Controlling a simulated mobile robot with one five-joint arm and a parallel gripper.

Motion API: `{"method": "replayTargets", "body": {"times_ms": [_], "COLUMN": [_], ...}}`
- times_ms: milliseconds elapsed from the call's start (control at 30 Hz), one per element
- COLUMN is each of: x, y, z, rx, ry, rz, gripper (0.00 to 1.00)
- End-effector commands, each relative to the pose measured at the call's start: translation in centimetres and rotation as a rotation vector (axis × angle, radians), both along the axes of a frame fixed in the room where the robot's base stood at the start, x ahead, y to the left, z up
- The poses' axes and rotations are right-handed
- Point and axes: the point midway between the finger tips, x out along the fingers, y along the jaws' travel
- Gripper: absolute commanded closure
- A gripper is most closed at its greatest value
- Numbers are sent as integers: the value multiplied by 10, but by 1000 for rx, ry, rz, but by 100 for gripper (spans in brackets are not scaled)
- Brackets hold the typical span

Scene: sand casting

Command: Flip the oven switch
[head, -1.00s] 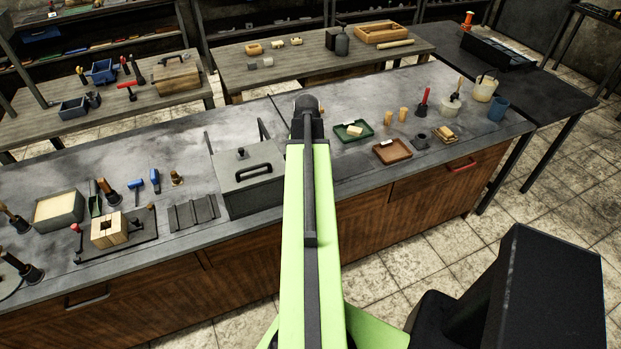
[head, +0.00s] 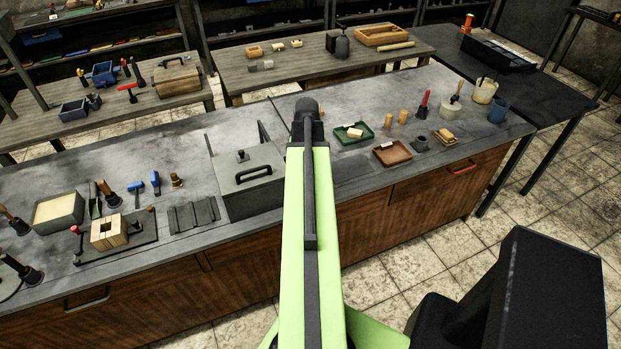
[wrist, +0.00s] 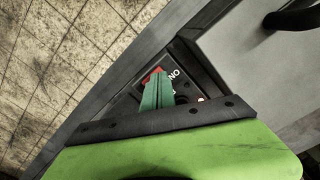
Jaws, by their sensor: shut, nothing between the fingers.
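The oven is a grey box (head: 238,192) with a black lid handle, set in the bench just left of my arm in the head view. Its grey top also shows at the upper right of the wrist view (wrist: 240,55). In the wrist view a red switch (wrist: 153,74) sits on a dark panel beside white "ON" lettering. My gripper (wrist: 160,78) has its green fingers shut and empty, tips at the red switch and partly covering it. I cannot tell whether they touch. In the head view the gripper and switch are hidden behind my arm.
A small reddish light (wrist: 201,99) shows on the panel. Right of my arm are a green tray (head: 366,138) and a brown tray (head: 379,154). A wooden mould block (head: 108,232) and tools stand to the left. Tiled floor lies before the bench.

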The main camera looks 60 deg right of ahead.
Motion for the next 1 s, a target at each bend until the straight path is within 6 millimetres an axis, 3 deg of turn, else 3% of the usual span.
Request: {"method": "replayTargets", "body": {"times_ms": [33,600,1000], "x": [0,0,0], "y": [0,0,0], "z": [10,62,60], "rx": [0,0,0], "ry": [0,0,0], "rz": [0,0,0], "gripper": [100,100,100]}}
